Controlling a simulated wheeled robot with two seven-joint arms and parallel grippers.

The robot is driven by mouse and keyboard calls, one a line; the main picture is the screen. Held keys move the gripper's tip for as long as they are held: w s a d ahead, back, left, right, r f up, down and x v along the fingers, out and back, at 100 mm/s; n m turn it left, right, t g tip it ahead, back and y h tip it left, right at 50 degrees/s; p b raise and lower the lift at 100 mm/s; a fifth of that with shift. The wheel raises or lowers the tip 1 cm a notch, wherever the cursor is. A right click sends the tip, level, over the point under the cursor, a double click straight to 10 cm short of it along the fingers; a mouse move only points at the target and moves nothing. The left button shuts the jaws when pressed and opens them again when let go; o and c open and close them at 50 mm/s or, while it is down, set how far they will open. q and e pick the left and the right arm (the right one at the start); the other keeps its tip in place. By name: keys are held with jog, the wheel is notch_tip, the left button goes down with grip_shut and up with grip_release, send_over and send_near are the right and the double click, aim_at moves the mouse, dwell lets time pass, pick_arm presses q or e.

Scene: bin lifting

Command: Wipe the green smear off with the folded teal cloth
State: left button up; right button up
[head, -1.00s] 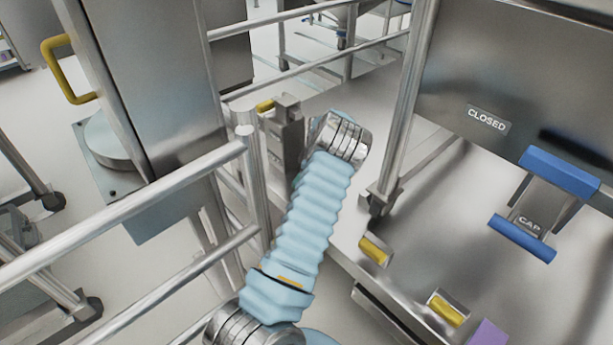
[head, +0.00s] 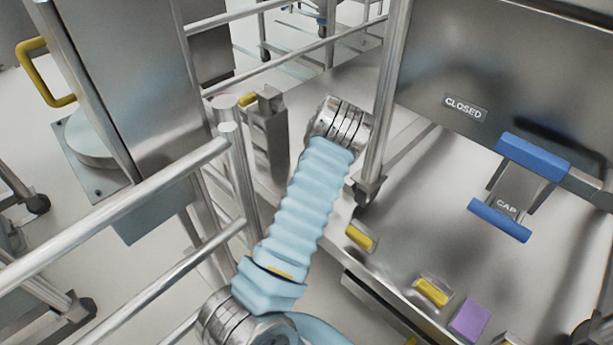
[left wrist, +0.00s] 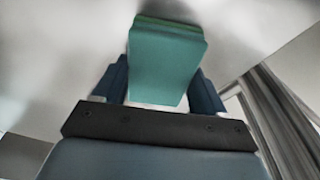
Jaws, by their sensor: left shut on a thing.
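The folded teal cloth (left wrist: 168,62) is in the left wrist view, a flat thick pad at the upper middle. My left gripper (left wrist: 163,82) is shut on it, with one dark blue finger on each side. A green layer shows along the cloth's far upper edge. I cannot tell whether that is smear or part of the cloth. The cloth and the left gripper do not show in the head view, where only my blue-sleeved arm is seen. The green smear is not visible on any surface. My right gripper is in neither view.
Metal railings (head: 120,205) run across the left. A steel panel marked CLOSED (head: 464,108) stands at the upper right, with a blue-handled CAP part (head: 508,205) below it. Yellow blocks (head: 432,292) and a purple block (head: 470,318) lie on the steel surface at the lower right.

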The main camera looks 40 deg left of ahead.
pick_arm(q)
jog(key=d+p, duration=0.1)
jog(key=d, duration=0.3)
jog(key=shift+s+f, duration=0.1)
jog(key=shift+s, duration=0.05)
jog(key=shift+a, duration=0.1)
jog(key=shift+a+r, duration=0.2)
jog(key=shift+a, duration=1.85)
jog(key=shift+w+a+f+b, duration=0.15)
jog(key=shift+a+b, duration=0.65)
jog(key=shift+a, duration=0.95)
jog(key=shift+w+a+f+b, duration=0.15)
jog(key=shift+a+b, duration=0.65)
jog(key=shift+a, duration=1.35)
jog(key=shift+r, duration=0.15)
jog(key=shift+r+p, duration=1.85)
jog(key=shift+r, duration=1.1)
